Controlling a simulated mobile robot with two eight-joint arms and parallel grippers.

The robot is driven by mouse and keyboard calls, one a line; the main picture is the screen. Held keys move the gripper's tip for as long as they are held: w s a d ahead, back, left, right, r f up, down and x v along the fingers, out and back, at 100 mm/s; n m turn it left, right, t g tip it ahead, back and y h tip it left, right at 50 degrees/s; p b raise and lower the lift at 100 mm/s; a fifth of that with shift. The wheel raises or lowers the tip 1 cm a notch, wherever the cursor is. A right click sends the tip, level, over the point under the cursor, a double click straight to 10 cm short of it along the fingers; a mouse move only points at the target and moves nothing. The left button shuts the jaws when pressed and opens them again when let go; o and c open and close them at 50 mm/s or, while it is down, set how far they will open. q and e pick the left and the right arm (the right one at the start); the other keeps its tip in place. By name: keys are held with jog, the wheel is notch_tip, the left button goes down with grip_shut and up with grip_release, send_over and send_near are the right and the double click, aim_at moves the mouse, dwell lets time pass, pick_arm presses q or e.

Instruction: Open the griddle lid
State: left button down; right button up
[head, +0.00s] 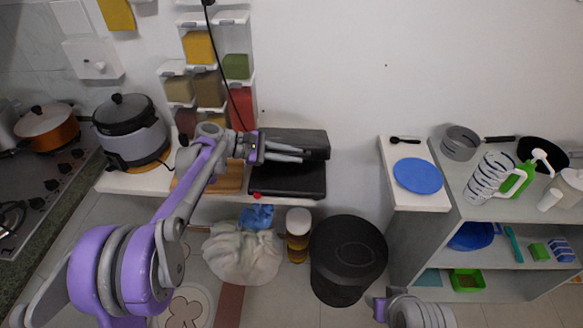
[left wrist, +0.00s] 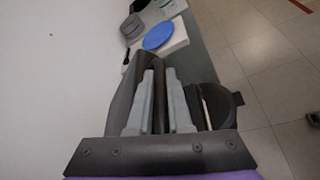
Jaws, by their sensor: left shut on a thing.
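The black griddle (head: 290,183) sits on a shelf against the wall. Its lid (head: 312,140) is raised at the back, standing apart from the flat base at the front. My left gripper (head: 303,155) reaches in from the left at the lid's front edge. In the left wrist view my left gripper (left wrist: 160,100) is shut on a dark part of the lid (left wrist: 120,100) that runs between its fingers. The exact grip point is partly hidden. Of my right arm only grey and purple links show at the bottom edge of the head view; its fingers are not visible.
A wooden board (head: 228,180) lies left of the griddle. Spice dispensers (head: 208,85) hang on the wall behind, with a dark cable. A rice cooker (head: 130,130) stands further left. A black bin (head: 347,258) and a white bag (head: 243,252) are below. The wall right of the griddle is clear.

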pick_arm(q)
jog(key=shift+w+r+p, duration=0.3)
jog(key=shift+w+r, duration=0.3)
jog(key=shift+r, duration=0.2)
jog(key=shift+w+r+p, duration=0.25)
jog(key=shift+w+r, duration=0.3)
jog(key=shift+r, duration=0.25)
pick_arm(e)
jog(key=shift+w+r, duration=0.2)
jog(key=shift+r, duration=0.35)
jog(key=shift+w+r, duration=0.2)
jog(key=shift+r, duration=0.3)
pick_arm(q)
jog(key=c, duration=0.8)
grip_release()
jog(key=shift+c, duration=0.2)
jog(key=v, duration=1.1)
jog(key=shift+b, duration=0.4)
pick_arm(e)
jog(key=shift+s+f, duration=0.25)
jog(key=shift+f, duration=0.35)
pick_arm(q)
jog(key=shift+w, duration=0.1)
